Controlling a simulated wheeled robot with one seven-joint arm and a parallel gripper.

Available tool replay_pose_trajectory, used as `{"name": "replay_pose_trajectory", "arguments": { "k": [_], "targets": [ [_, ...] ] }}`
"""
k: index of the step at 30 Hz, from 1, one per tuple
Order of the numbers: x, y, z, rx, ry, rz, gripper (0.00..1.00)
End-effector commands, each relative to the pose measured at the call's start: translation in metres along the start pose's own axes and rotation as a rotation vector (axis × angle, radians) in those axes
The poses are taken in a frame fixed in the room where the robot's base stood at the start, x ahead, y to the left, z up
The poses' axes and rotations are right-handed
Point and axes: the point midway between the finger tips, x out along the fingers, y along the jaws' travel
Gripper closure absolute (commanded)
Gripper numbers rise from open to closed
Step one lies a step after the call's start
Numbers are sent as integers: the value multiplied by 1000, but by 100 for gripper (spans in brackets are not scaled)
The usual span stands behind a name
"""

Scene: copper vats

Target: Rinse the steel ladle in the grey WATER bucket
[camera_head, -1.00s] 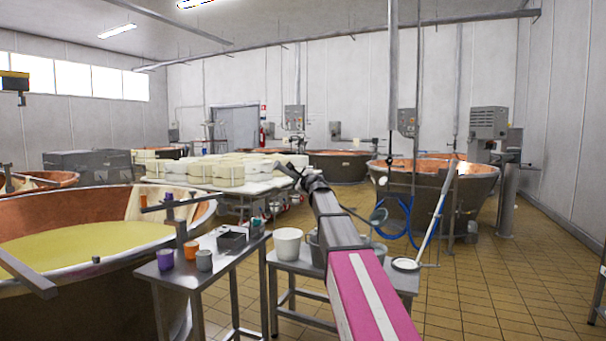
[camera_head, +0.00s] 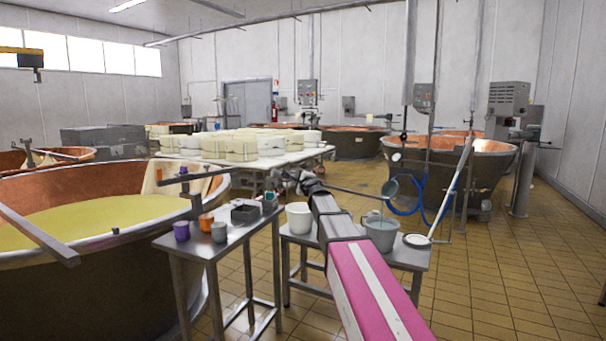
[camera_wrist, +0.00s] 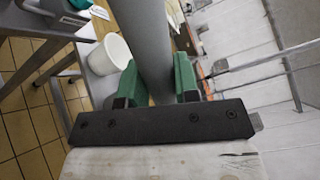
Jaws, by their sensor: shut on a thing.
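The steel ladle's bowl (camera_head: 390,188) hangs in the air above the grey bucket (camera_head: 381,236) in the head view, apart from its rim. A pale thin streak shows between bowl and bucket; I cannot tell if it is dripping water. The ladle's handle runs left to my gripper (camera_head: 303,183), which is small and partly hidden by my arm there. In the wrist view, my gripper (camera_wrist: 158,85) is shut on the thick grey handle (camera_wrist: 148,35) between its green finger pads. The bucket stands on a steel table, and no WATER label is readable.
A white bucket (camera_head: 299,218) stands left of the grey one on the same steel table (camera_head: 410,258). A long-handled tool with a white round head (camera_head: 417,240) leans at its right. Small cups and a grey box (camera_head: 245,214) stand on the left table. Floor is clear at right.

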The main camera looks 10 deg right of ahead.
Motion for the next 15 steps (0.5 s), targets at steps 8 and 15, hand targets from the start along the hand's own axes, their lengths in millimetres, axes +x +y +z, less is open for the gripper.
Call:
{"name": "replay_pose_trajectory", "arguments": {
  "k": [8, 15],
  "targets": [
    [0, 34, -4, -73, 1, 1, 99],
    [0, 64, -10, -135, 2, 1, 99]
  ]
}}
